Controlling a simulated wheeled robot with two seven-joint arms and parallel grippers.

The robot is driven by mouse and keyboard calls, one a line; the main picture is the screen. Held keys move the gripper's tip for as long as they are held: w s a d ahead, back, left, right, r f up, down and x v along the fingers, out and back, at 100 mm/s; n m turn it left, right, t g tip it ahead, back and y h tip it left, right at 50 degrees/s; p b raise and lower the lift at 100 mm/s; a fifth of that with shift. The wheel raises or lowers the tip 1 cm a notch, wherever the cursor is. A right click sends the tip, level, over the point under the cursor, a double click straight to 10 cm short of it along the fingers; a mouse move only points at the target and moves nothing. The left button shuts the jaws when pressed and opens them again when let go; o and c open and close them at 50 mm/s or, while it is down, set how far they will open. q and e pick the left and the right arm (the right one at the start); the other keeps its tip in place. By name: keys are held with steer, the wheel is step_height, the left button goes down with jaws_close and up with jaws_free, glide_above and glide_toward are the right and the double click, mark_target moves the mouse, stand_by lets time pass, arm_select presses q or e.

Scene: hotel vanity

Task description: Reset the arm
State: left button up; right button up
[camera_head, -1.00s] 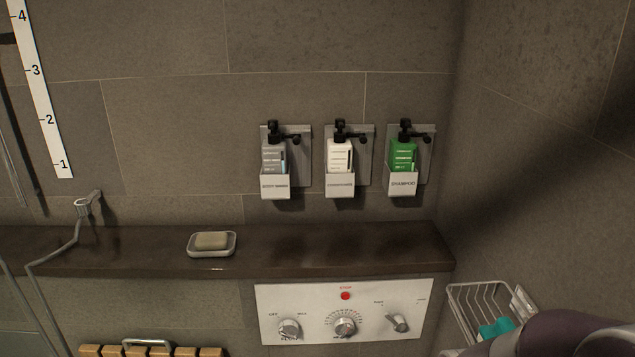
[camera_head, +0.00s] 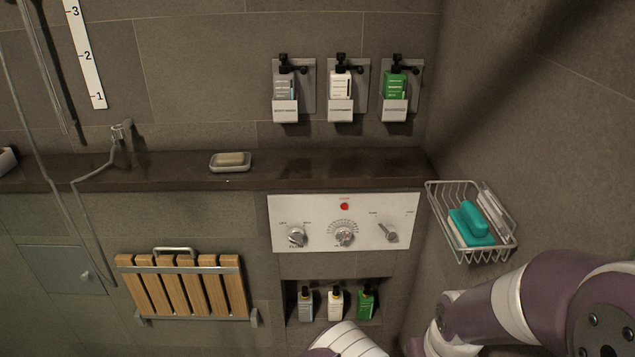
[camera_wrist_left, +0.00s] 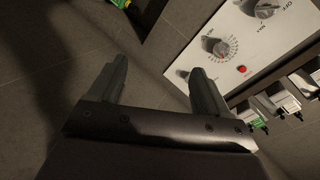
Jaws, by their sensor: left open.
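My left gripper (camera_wrist_left: 158,64) shows in the left wrist view, open, with its two grey fingers spread and nothing between them. Beyond it are the tiled wall and the white control panel (camera_wrist_left: 255,45) with knobs and a red button. In the head view, purple and white links of my own arm (camera_head: 520,305) reach in from the lower right. Another white piece of mine (camera_head: 345,342) shows at the bottom middle. No fingertips show in the head view, and my right gripper is out of sight.
A dark ledge (camera_head: 330,172) holds a soap dish (camera_head: 230,167). Below it are the control panel (camera_head: 330,222), a niche with bottles (camera_head: 335,305) and a folded wooden seat (camera_head: 185,287). A wire basket (camera_head: 480,250) with a teal item hangs near my arm. Three dispensers (camera_head: 340,90) hang above.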

arm_select(q)
steer(key=s+a+n+g, duration=0.3)
steer(key=s+n+g, duration=0.2)
steer(key=s+g, duration=0.3)
steer(key=s+a+r+n+g, duration=0.2)
steer(key=s+a+r+n, duration=0.2)
steer(key=a+r, duration=0.6)
steer(key=s+a+r+n+g+y, duration=0.1)
steer(key=a+r+n, duration=0.4)
steer(key=a+r, duration=0.5)
steer(key=s+a+g, duration=0.1)
steer(key=s+a, duration=0.1)
steer(key=a, duration=0.3)
steer(key=shift+s+r+p, duration=0.15)
steer(key=shift+s+p, duration=0.2)
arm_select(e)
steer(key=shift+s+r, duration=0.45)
arm_select(q)
steer(key=shift+s, duration=0.1)
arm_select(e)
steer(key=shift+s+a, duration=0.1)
arm_select(q)
steer(key=shift+d, duration=0.1)
